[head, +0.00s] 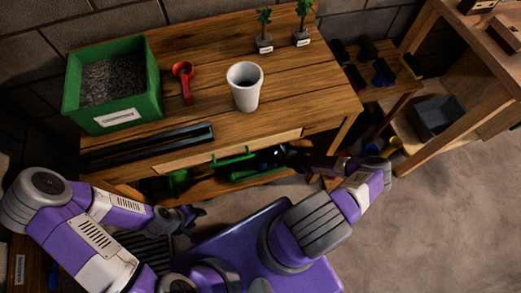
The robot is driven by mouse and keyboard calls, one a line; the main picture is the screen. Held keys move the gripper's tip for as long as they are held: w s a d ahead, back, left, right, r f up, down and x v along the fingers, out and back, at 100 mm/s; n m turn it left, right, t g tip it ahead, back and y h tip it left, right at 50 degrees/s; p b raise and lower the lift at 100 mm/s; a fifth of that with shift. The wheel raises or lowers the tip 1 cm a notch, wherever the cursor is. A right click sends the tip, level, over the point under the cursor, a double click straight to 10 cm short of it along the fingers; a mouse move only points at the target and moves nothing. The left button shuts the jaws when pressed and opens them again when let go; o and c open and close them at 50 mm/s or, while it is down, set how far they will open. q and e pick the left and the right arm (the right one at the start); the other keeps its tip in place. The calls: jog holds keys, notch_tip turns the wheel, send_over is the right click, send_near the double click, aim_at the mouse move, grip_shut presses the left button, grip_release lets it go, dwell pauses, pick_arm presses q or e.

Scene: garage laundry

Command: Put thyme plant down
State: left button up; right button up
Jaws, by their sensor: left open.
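Two small green plants in grey labelled pots stand upright at the back right of the wooden workbench (322,88), the left one (264,42) and the right one (302,33). Their labels are too small to read, so I cannot tell which is thyme. My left gripper (193,219) is open and empty in front of the bench, below its top and well away from both plants. My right gripper (285,158) is at the bench's front edge, also apart from the plants. It is dark, and its fingers are hard to make out.
A white pot (245,92) stands mid-bench, with a red scoop (184,82) to its left. A green bin of soil (152,85) stands at the left. A dark tray (180,144) lies along the front. A lower shelf with dark items and another wooden table (424,38) stand at the right.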

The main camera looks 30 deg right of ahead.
jog(key=shift+r, duration=0.1)
jog(key=shift+s+d+r, duration=0.1)
jog(key=shift+r, duration=0.05)
jog(key=p+v, duration=0.3)
jog(key=v, duration=0.8)
jog(key=shift+s+d+r, duration=0.15)
jog(key=shift+s, duration=0.15)
